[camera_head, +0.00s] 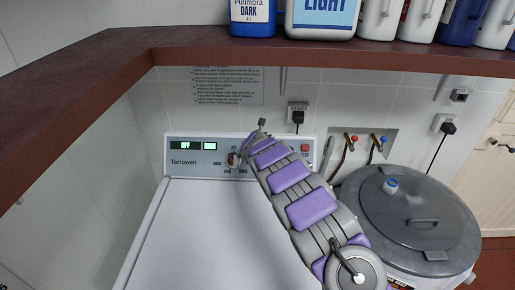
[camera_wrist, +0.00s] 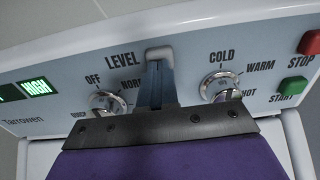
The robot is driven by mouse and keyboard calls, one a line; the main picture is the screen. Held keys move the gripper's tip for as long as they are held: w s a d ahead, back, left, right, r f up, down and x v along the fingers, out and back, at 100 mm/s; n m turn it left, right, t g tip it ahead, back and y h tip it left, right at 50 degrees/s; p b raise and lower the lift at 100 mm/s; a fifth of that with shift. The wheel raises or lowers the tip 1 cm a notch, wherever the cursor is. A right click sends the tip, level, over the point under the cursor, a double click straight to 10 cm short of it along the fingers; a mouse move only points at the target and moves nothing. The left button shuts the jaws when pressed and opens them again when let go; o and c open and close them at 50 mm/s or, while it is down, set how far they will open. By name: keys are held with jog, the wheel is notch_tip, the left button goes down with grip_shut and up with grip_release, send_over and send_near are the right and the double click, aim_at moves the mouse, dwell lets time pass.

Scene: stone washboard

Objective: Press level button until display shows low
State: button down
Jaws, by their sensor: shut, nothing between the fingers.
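The white washing machine's control panel (camera_head: 175,152) stands at the back of the machine. Its right-hand display (camera_wrist: 37,87) reads HIGH in green in the wrist view; in the head view this display (camera_head: 209,146) is too small to read. The LEVEL label (camera_wrist: 122,61) is printed on the panel. My gripper (camera_wrist: 159,52) is shut and empty, its tips just right of this label. The level button itself is not visible and may be behind the fingers. I cannot tell whether the tips touch the panel. In the head view my gripper (camera_head: 261,122) is at the panel's upper edge.
A left knob (camera_wrist: 108,102) and a temperature knob (camera_wrist: 220,86) flank my fingers. Red STOP (camera_wrist: 311,42) and green START (camera_wrist: 294,87) buttons sit further right. A brown shelf (camera_head: 330,56) with bottles hangs above. A grey-lidded tub (camera_head: 430,195) stands right.

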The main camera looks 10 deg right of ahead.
jog(key=shift+w+d+f, duration=0.1)
jog(key=shift+w+f, duration=0.1)
jog(key=shift+w, duration=0.05)
jog(key=shift+w, duration=0.15)
jog(key=shift+w+f+p, duration=0.15)
jog(key=shift+w+p, duration=0.05)
jog(key=shift+p, duration=0.2)
jog(key=shift+w+d+f+p, duration=0.1)
jog(key=shift+w+f+p, duration=0.15)
jog(key=shift+p, duration=0.1)
jog(key=shift+f, duration=0.1)
